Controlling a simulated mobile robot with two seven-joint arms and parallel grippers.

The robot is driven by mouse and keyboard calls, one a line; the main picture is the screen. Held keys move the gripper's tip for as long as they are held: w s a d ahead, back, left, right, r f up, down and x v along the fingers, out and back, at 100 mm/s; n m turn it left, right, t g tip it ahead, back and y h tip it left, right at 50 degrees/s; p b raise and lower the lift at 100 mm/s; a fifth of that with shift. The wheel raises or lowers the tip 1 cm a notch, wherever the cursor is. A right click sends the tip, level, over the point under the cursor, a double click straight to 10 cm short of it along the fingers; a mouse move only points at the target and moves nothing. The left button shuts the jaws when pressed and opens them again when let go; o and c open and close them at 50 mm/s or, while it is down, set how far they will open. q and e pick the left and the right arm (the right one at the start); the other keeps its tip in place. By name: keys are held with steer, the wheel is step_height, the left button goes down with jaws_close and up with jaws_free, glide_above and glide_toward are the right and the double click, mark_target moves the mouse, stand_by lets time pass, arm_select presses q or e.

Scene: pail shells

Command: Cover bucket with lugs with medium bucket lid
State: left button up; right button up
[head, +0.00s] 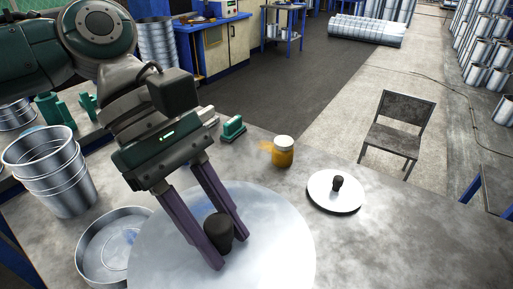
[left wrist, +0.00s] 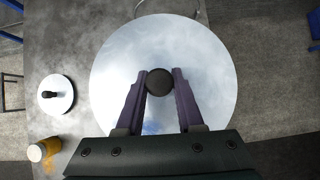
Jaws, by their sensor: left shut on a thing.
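My left gripper (head: 230,252) is shut on the black knob (head: 218,231) of a large round metal lid (head: 275,235), which I take for the medium bucket lid. In the left wrist view the knob (left wrist: 159,82) sits between the two purple fingers, and the lid (left wrist: 205,60) looks flat and hides what lies below it. I cannot tell its height above the table. A round, open, raised-rim metal vessel (head: 92,265) stands left of the lid, partly covered by it in the head view. I cannot make out lugs on it. My right gripper is not in view.
A smaller lid with a black knob (head: 325,198) lies on the grey table (head: 385,235) at right. Nested metal buckets (head: 55,185) stand at left. A chair (head: 400,125) is beyond the table.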

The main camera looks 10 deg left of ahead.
arm_select(q)
steer(key=shift+r+p, duration=0.2)
steer(key=shift+p, duration=0.1)
step_height(320, 180, down, 6)
steer(key=b, duration=0.3)
steer(key=shift+b, duration=0.35)
steer(key=shift+p, duration=0.45)
stand_by(0.6)
steer(key=shift+p, duration=0.4)
stand_by(0.5)
steer(key=shift+p, duration=0.35)
steer(key=shift+f+b, duration=0.85)
steer(key=shift+f, duration=0.4)
